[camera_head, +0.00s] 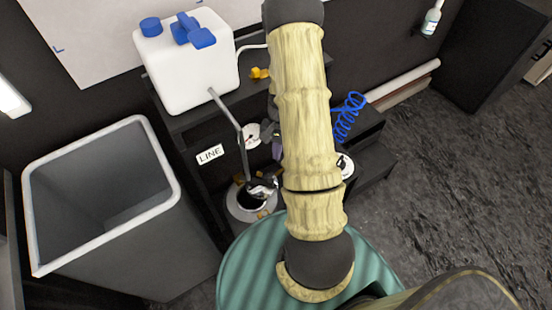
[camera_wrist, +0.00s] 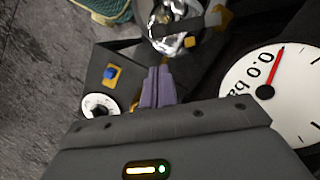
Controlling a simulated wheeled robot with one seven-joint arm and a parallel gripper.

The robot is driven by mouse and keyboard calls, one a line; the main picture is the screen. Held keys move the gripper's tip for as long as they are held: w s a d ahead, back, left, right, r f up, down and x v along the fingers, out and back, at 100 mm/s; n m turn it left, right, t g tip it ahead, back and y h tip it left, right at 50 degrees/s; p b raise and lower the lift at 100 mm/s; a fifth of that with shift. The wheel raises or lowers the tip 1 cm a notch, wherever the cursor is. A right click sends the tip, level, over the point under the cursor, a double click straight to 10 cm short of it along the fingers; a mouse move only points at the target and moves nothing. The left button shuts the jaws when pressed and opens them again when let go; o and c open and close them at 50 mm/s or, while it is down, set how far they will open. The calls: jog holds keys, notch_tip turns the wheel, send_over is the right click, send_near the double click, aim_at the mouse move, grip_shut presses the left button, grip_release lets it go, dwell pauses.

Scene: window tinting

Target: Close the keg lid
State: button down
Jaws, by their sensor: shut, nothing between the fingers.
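The keg (camera_head: 236,207) stands low under the shelf, with a dark round opening in its top. Shiny metal, which looks like the keg lid (camera_head: 262,187), sits tilted at the opening's far right edge, so the opening is not covered. In the wrist view, shiny metal of the keg or lid (camera_wrist: 172,38) shows at the top, ahead of my fingers. My gripper (camera_wrist: 157,72) has its purple fingers together and empty, apparently short of that metal. In the head view, my arm hides most of the gripper; only a bit of purple shows.
A pressure gauge (camera_wrist: 283,95) reading near zero is close beside my gripper. A white jug (camera_head: 190,70) with blue caps stands on the shelf above the keg, with a grey tube running down. A large grey bin (camera_head: 165,225) is left, a blue coiled hose (camera_head: 348,117) right.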

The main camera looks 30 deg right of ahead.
send_near(275, 178)
jog(key=x, duration=0.5)
jog(key=shift+s+a+f, duration=0.15)
jog(key=shift+s+a, duration=0.3)
jog(key=shift+s+a+m, duration=0.15)
jog(key=shift+s+m, duration=0.1)
jog(key=shift+m, duration=0.05)
